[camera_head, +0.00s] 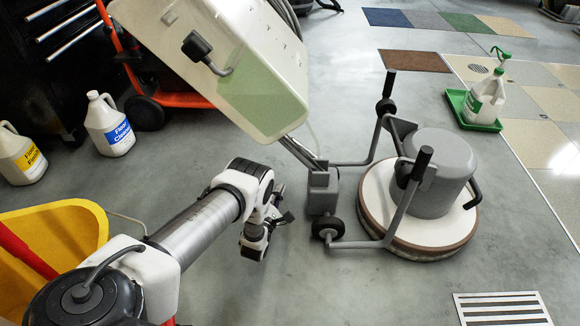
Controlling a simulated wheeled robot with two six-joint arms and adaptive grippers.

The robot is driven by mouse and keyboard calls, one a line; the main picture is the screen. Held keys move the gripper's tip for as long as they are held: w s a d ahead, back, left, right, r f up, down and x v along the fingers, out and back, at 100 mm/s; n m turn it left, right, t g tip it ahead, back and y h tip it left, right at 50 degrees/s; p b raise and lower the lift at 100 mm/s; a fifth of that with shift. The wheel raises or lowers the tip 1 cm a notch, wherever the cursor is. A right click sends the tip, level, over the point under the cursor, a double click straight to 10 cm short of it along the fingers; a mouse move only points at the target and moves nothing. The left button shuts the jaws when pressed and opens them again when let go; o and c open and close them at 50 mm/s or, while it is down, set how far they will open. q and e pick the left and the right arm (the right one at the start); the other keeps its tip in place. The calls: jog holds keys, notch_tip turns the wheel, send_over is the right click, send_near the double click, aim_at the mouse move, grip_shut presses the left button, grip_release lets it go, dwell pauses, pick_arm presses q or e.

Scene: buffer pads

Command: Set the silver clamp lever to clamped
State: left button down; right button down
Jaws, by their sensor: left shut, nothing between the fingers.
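The floor buffer has a grey motor housing (438,172) on a round white and brown base. Beside it, a narrow silver bar (300,152) slants out from under the white tank (262,100) to a grey pivot block (323,190). I cannot tell for sure which part of this is the silver clamp lever, or its setting. The tank may hide some of it. My left gripper (256,243) is left of and a little below the pivot block, apart from it. It is shut and empty. My right gripper is not in view.
Two grey handles with black grips (421,164) and a black wheel (327,229) stand around the buffer. Two jugs (108,125) and a yellow bucket (60,235) are at left. A spray bottle sits in a green tray (458,101).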

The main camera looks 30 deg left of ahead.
pick_arm(q)
jog(key=a+n+t, duration=0.1)
jog(key=a+r+n+t, duration=0.1)
jog(key=n, duration=0.1)
jog(key=shift+w+r+y+b, duration=0.1)
jog(key=shift+r+y+b, duration=0.05)
jog(key=shift+y+b, duration=0.15)
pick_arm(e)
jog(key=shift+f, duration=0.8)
